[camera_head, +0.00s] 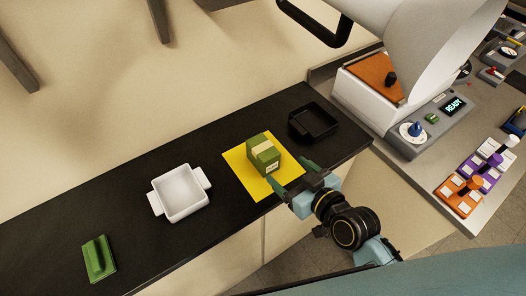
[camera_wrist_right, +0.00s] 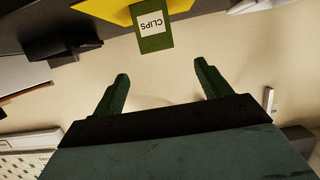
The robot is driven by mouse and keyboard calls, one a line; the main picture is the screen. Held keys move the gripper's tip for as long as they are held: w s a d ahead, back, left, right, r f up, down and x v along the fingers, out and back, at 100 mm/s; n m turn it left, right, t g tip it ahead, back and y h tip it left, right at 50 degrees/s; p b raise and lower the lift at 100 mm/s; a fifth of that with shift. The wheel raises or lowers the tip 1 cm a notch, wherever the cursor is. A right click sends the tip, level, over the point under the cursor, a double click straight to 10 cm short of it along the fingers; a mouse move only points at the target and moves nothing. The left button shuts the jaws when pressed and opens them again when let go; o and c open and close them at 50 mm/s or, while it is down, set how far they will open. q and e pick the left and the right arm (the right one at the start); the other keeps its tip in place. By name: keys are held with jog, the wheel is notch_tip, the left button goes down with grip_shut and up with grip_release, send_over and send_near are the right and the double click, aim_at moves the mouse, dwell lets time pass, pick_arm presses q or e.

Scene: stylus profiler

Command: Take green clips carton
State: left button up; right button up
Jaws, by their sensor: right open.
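The green clips carton (camera_head: 263,153) stands on a yellow mat (camera_head: 238,169) on the black counter. It has a pale band over its top and a white label. In the right wrist view the carton (camera_wrist_right: 153,40) shows its "CLIPS" label, upside down, ahead of the fingers and centred between them. My right gripper (camera_head: 288,184) is open and empty at the mat's front right edge, close to the carton but apart from it. Its two green fingers (camera_wrist_right: 160,85) are spread wide in the wrist view. My left gripper is not in view.
A black tray (camera_head: 315,122) stands right of the mat and a white two-handled dish (camera_head: 181,192) left of it. A green block-like item (camera_head: 98,258) lies at the far left. A machine (camera_head: 405,100) with a control panel stands at the right.

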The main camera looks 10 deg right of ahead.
aim_at(263, 147)
jog(key=x, duration=1.3)
jog(key=shift+f, duration=0.1)
jog(key=shift+d, duration=0.1)
jog(key=c, duration=1.1)
